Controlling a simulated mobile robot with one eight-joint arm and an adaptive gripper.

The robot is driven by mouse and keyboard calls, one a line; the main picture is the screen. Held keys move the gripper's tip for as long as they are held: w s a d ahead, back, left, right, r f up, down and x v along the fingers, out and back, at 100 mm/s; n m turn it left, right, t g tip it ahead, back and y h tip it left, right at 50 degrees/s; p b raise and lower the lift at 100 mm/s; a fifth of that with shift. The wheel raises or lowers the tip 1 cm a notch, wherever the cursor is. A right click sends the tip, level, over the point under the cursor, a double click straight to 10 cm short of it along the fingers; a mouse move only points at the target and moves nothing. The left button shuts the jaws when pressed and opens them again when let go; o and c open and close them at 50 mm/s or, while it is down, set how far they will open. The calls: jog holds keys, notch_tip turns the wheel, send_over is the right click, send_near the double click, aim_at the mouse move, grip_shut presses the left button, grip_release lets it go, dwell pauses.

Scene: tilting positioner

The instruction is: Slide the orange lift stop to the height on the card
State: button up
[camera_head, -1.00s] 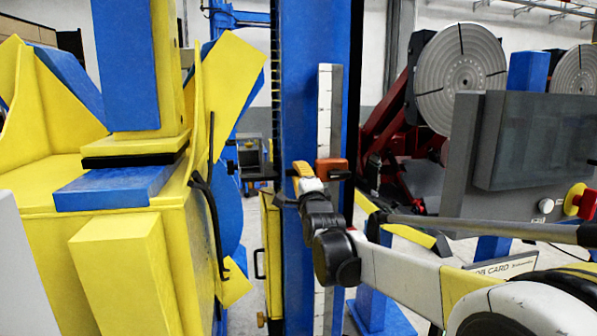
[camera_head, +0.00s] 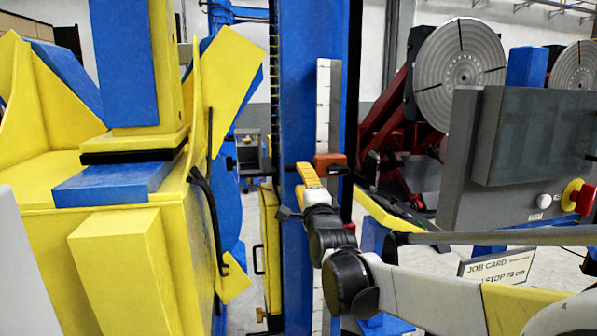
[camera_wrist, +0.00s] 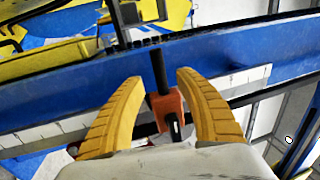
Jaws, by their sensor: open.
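The orange lift stop (camera_head: 330,160) sits on the tall blue post (camera_head: 298,90), over the white graduated scale (camera_head: 323,100).
A grey control box (camera_head: 530,150) with a red knob (camera_head: 578,197) stands right. A round grey slotted plate (camera_head: 460,70) is behind.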

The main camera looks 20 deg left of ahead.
jog(key=v, duration=0.5)
jog(key=shift+s+d, duration=0.1)
jog(key=shift+s, duration=0.05)
jog(key=shift+f, duration=0.1)
jog(key=s+d+f+n+g+h+b, duration=0.25)
jog(key=d+f+b, duration=0.45)
jog(key=d+f, duration=0.35)
jog(key=s+d+f+n+g+h+b, duration=0.1)
jog(key=s+d+f+n+h+b, duration=0.25)
jog(key=d+f+b, duration=0.5)
jog(key=s+d+f+n+g+h+b, duration=0.1)
jog(key=s+d+f+n+g+b, duration=0.1)
jog(key=s+d+f+b, duration=0.2)
jog(key=s+d+f+n+g+h+b, duration=0.1)
jog(key=s+d+f+b, duration=0.4)
jog(key=s+d+f, duration=0.5)
jog(key=s+d+f+n+g+h+b, duration=0.2)
jog(key=s+d+f, duration=0.6)
jog(key=f, duration=1)
jog(key=s+g+b, duration=0.2)
jog(key=s, duration=0.1)
jog(key=shift+n+b, duration=0.3)
jog(key=shift+b, duration=0.05)
